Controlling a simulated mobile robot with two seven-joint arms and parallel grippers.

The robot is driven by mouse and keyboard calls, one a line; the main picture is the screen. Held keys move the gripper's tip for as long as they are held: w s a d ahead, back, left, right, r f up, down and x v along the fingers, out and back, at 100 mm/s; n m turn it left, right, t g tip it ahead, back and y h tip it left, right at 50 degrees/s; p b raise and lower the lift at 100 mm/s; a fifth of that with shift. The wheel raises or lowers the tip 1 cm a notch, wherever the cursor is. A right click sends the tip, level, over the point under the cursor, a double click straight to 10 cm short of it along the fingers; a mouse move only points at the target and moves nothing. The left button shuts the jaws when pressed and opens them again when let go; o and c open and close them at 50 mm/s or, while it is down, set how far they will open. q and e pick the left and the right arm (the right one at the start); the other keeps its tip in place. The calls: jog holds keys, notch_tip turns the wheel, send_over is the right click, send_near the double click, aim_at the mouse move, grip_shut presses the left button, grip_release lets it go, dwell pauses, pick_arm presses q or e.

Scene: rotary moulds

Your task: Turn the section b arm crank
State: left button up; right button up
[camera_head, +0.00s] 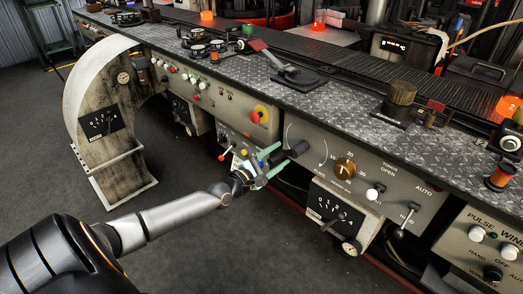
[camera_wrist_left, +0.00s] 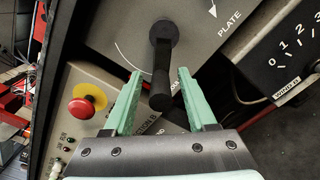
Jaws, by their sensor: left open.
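The black arm crank (camera_head: 297,149) sticks out from the grey machine panel in the head view. In the left wrist view the crank (camera_wrist_left: 162,62) has a round hub at the top and an arm running down to a rounded end. My left gripper (camera_head: 275,158), with green fingers, is just left of the crank in the head view. In the left wrist view my left gripper (camera_wrist_left: 159,73) is open, with one finger on each side of the crank's lower part. Gaps show on both sides, so the fingers seem apart from it. My right gripper is out of view.
A red emergency button on a yellow disc (camera_head: 259,114) sits left of the crank and also shows in the left wrist view (camera_wrist_left: 83,106). A brown knob (camera_head: 344,168) and a numbered lever box (camera_head: 341,215) are to the right. The floor (camera_head: 240,250) in front is clear.

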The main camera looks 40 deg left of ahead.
pick_arm(q)
jog(key=shift+s, duration=0.7)
jog(key=s+p, duration=0.2)
jog(key=s, duration=0.8)
jog(key=shift+a, duration=0.45)
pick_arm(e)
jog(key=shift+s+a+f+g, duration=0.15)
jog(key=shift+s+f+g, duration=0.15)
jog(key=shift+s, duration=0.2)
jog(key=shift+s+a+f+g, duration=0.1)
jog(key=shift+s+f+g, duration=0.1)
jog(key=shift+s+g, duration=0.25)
pick_arm(q)
jog(key=shift+d, duration=0.1)
